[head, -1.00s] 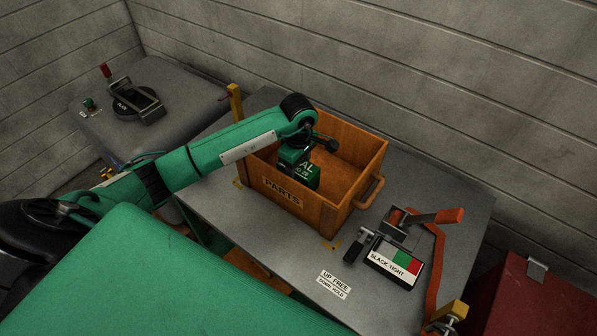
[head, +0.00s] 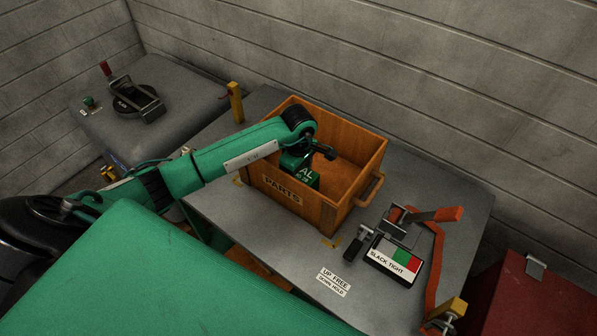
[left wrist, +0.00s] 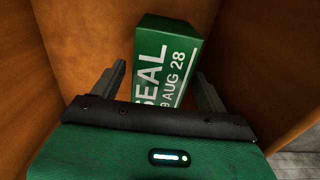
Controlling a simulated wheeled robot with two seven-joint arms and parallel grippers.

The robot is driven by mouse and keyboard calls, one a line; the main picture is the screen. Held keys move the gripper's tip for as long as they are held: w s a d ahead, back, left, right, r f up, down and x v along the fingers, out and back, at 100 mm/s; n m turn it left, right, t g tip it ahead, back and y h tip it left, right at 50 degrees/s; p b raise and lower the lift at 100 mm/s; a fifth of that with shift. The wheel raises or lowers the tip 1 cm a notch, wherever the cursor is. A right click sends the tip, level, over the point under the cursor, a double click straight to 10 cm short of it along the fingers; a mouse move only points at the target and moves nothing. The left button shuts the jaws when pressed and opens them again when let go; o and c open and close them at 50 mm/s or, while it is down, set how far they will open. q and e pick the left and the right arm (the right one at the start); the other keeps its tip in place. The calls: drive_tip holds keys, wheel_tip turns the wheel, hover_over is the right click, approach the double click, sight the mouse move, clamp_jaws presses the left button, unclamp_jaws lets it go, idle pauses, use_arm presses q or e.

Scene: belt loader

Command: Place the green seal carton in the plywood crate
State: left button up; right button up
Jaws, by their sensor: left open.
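The plywood crate (head: 330,220), an open box marked PARTS, stands on the grey table. The green seal carton (head: 303,177) is inside it, near the front wall; its lower part is hidden by that wall in the head view. In the left wrist view the carton (left wrist: 170,42) shows SEAL and a date, with the crate's brown walls (left wrist: 80,35) around it. My left gripper (left wrist: 161,76) is open, with one finger on each side of the carton and a gap visible at the fingertips. My right gripper is not in view.
A clamp with a red-orange lever (head: 434,215) and a SLACK TIGHT plate (head: 390,262) stands right of the crate. A yellow post (head: 236,103) rises behind it at left. A red box (head: 530,300) is at lower right.

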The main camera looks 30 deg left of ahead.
use_arm(q)
drive_tip(key=shift+r, duration=0.2)
drive_tip(key=shift+w+r, duration=0.1)
drive_tip(key=shift+r, duration=0.25)
wheel_tip(320, 180, up, 8)
drive_tip(key=shift+r+b, duration=0.25)
drive_tip(key=shift+b, duration=0.95)
wheel_tip(320, 180, up, 3)
drive_tip(key=shift+f, duration=0.2)
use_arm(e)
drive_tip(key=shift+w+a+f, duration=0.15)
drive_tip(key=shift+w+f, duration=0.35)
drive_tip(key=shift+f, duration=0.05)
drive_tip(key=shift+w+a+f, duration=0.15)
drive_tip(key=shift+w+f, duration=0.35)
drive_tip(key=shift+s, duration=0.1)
